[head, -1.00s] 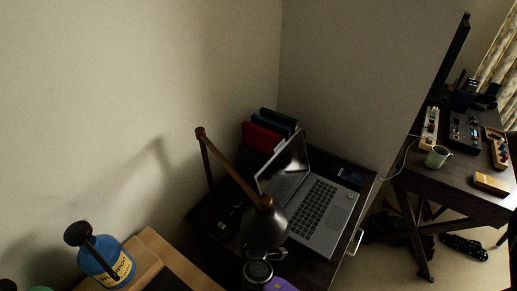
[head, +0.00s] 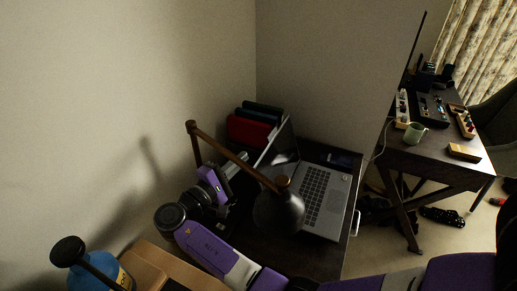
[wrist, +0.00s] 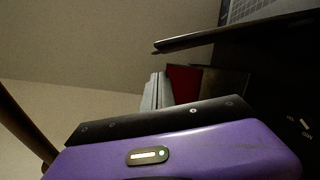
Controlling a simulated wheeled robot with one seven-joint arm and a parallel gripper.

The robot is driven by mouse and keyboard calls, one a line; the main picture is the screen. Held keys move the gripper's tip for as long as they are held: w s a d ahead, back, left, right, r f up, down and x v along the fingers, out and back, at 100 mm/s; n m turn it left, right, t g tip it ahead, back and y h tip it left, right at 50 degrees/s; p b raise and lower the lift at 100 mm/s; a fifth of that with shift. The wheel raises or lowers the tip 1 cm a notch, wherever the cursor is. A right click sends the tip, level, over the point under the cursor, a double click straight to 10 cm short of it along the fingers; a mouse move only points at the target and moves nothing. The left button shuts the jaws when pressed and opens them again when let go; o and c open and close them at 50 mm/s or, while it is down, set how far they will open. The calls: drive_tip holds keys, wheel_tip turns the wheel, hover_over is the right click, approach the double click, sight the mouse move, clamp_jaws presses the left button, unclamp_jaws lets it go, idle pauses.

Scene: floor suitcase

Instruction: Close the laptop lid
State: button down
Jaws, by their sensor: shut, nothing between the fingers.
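The laptop (head: 325,199) sits open on the dark desk, with its keyboard facing up. Its lid (head: 279,150) stands raised on the left side of the keyboard. In the wrist view the lid (wrist: 235,30) shows edge-on as a dark slab, with part of the keyboard (wrist: 268,9) beyond it. My gripper (head: 241,162) is shut and empty, just left of the lid on its back side. In the wrist view my gripper (wrist: 157,90) points toward red and dark upright things, below the lid edge. Whether it touches the lid cannot be told.
A desk lamp (head: 280,208) arches over my gripper and hides part of the laptop's near side. Red and dark binders (head: 250,130) stand behind the lid by the wall. A blue pump bottle (head: 98,272) is at lower left. A second desk (head: 437,157) stands right.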

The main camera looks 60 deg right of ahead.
drive_tip(key=s+d+p, duration=0.1)
drive_tip(key=d+p, duration=0.1)
drive_tip(key=d, duration=0.8)
drive_tip(key=shift+r, duration=0.45)
drive_tip(key=shift+p, duration=0.3)
drive_tip(key=shift+m+y, duration=0.3)
drive_tip(key=shift+m, duration=0.6)
drive_tip(key=s, duration=0.2)
drive_tip(key=s+r+p, duration=0.2)
drive_tip(key=s, duration=0.1)
drive_tip(key=shift+s+d, duration=0.3)
drive_tip(key=shift+d, duration=0.05)
drive_tip(key=shift+a+f, duration=0.1)
